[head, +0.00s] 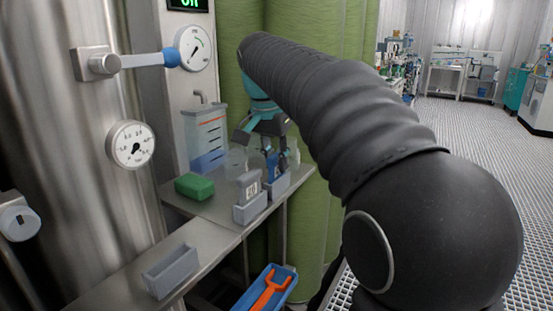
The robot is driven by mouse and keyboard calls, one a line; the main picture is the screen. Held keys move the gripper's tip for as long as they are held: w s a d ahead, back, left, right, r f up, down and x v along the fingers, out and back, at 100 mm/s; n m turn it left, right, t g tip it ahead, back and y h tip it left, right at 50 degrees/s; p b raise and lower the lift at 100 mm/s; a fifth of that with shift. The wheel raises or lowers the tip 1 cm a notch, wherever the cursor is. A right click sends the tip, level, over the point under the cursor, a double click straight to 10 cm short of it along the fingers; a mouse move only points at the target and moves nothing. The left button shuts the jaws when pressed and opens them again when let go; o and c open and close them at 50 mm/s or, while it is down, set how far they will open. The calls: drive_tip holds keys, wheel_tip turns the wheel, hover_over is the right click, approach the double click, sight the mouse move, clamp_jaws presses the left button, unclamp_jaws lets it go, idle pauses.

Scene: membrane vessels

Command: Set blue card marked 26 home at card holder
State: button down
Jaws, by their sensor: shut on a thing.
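My gripper (268,146), teal and dark, points down over the far end of the shelf and is shut on the blue card (272,166). The card is small in view and its number cannot be read. A grey holder (278,185) is right below the card; whether the card's lower edge is inside it or just behind or above it cannot be told. A second grey holder (250,212) nearer me has a grey card (249,187) with a white label standing in it. A third grey holder (170,272) at the near end looks empty.
A green block (194,186), clear vessels (236,160) and a graduated container (207,138) stand close left of the gripper. Wall gauges (131,144) and a blue-tipped lever (150,60) are at left. A blue bin (266,291) with an orange tool sits below the shelf (222,238).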

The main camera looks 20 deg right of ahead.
drive_tip(key=shift+f, duration=0.2)
drive_tip(key=c, duration=1)
unclamp_jaws()
drive_tip(key=v, duration=1.2)
drive_tip(key=s+d+f+n+t+y, duration=0.1)
drive_tip(key=s+f+n, duration=0.3)
drive_tip(key=s+f, duration=0.7)
drive_tip(key=s+d+f+n+t+y, duration=0.1)
drive_tip(key=s+f+n, duration=0.4)
drive_tip(key=s+f, duration=0.7)
wheel_tip(320, 180, down, 6)
drive_tip(key=shift+s+f+t, duration=0.1)
drive_tip(key=shift+s+t, duration=0.1)
drive_tip(key=shift+t, duration=0.6)
